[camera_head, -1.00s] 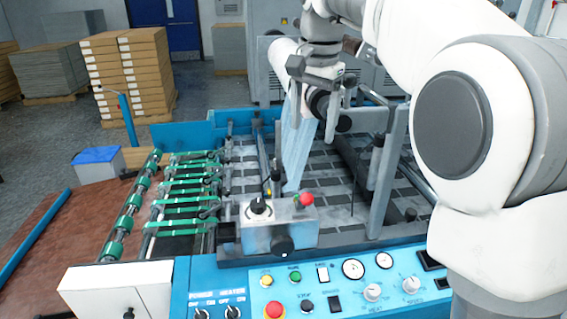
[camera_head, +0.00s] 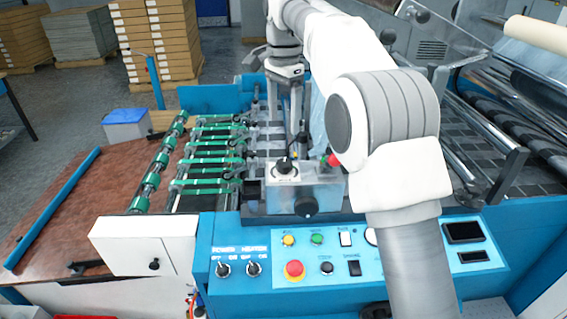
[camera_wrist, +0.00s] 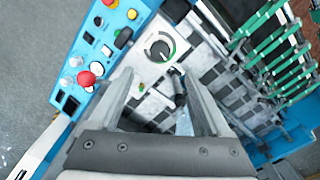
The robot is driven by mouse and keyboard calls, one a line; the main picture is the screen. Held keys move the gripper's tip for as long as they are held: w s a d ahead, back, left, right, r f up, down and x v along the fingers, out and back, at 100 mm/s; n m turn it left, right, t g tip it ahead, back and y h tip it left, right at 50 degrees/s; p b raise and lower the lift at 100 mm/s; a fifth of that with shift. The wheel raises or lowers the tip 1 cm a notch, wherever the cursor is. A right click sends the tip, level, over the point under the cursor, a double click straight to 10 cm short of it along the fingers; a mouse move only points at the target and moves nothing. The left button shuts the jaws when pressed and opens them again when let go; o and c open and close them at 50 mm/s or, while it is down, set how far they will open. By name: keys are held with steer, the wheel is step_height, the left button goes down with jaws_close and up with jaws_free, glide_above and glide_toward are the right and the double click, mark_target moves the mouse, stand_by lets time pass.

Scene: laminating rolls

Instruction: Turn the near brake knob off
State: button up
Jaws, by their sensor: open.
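A black dial knob with a pointer (camera_head: 285,167) sits on a pale round plate on top of a grey metal box (camera_head: 270,184). It also shows in the wrist view (camera_wrist: 159,47). No brake label is legible, so I cannot tell for sure which is the near brake knob. My gripper (camera_head: 287,135) points down behind the dial in the head view. In the wrist view my gripper (camera_wrist: 160,85) is open and empty, with the dial in the gap beyond its fingers, not touched.
A red ball knob (camera_head: 333,160) stands at the box's right, beside my arm. The blue control panel (camera_head: 225,290) with switches and a red button (camera_head: 294,269) is in front. Green-wheeled rollers (camera_head: 210,150) lie to the left. Metal rollers (camera_head: 490,105) are at the right.

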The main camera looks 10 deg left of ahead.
mark_target(284, 163)
step_height(284, 163, down, 12)
steer(key=shift+r+b, duration=0.1)
steer(key=shift+b, duration=0.65)
jaws_close()
